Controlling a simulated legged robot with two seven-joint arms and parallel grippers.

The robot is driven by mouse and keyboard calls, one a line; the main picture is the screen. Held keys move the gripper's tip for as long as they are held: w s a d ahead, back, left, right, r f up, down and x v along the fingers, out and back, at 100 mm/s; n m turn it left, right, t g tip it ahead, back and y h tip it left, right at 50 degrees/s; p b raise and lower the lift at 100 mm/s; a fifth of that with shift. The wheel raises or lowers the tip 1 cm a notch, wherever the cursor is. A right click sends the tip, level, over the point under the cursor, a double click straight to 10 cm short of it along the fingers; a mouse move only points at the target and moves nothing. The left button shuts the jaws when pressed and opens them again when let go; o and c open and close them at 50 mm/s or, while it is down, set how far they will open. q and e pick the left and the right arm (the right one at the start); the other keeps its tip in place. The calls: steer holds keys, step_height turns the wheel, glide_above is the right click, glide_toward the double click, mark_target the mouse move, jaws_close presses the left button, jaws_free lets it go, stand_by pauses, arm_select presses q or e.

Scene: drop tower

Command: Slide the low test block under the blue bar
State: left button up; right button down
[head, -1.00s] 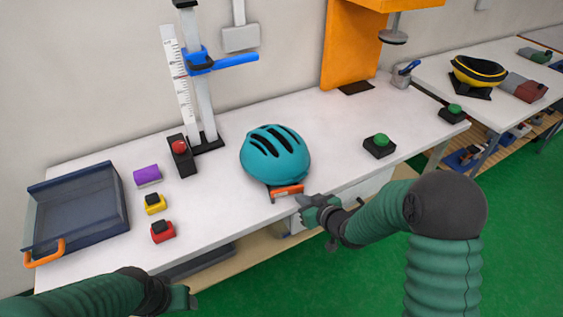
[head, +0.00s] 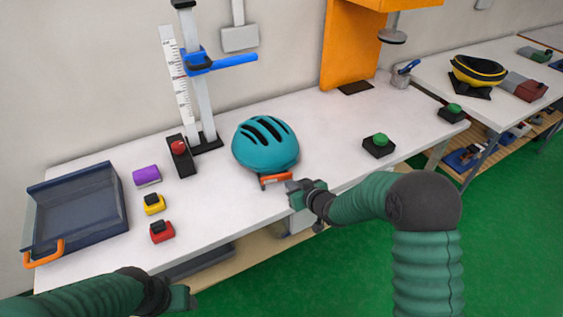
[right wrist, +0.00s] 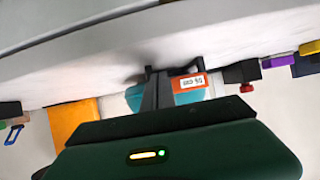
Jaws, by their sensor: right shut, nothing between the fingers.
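The teal helmet (head: 265,146) sits on the white bench, with an orange block (head: 275,180) showing beneath its front edge. In the right wrist view the orange block (right wrist: 188,83) carries a white printed label, beside the teal helmet (right wrist: 133,98). My right gripper (head: 291,189) is shut and empty, its tips at the block's right end; whether they touch it is unclear. The blue bar (head: 235,60) sticks out to the right from the drop tower post, well above the bench and back left of the helmet. My left gripper (head: 184,298) is low at the front left, away from everything.
A black box with a red button (head: 180,155) stands at the tower's foot. A green button (head: 379,145) is right. Bench between helmet and tower is clear.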

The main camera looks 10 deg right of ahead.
mark_target(279, 170)
steer(key=shift+w+a, duration=0.1)
steer(key=shift+w, duration=0.2)
steer(key=shift+w+a, duration=0.4)
steer(key=shift+w, duration=0.7)
steer(key=shift+w+a, duration=0.45)
steer(key=shift+w, duration=0.65)
steer(key=shift+w+a, duration=0.4)
steer(key=shift+w, duration=0.7)
steer(key=shift+w+a+p, duration=0.2)
steer(key=shift+w+a, duration=0.2)
steer(key=shift+w, duration=0.7)
steer(key=shift+w+a+p, duration=0.2)
steer(key=shift+w+a, duration=0.15)
steer(key=shift+w, duration=0.75)
steer(key=shift+w+a+p, duration=0.2)
steer(key=shift+w+a, duration=0.2)
steer(key=shift+w, duration=0.7)
steer(key=shift+s+d, duration=0.4)
steer(key=shift+s, duration=0.7)
steer(key=shift+s+d, duration=0.4)
steer(key=shift+s, duration=0.75)
steer(key=shift+s+d, duration=0.4)
steer(key=shift+s, duration=0.7)
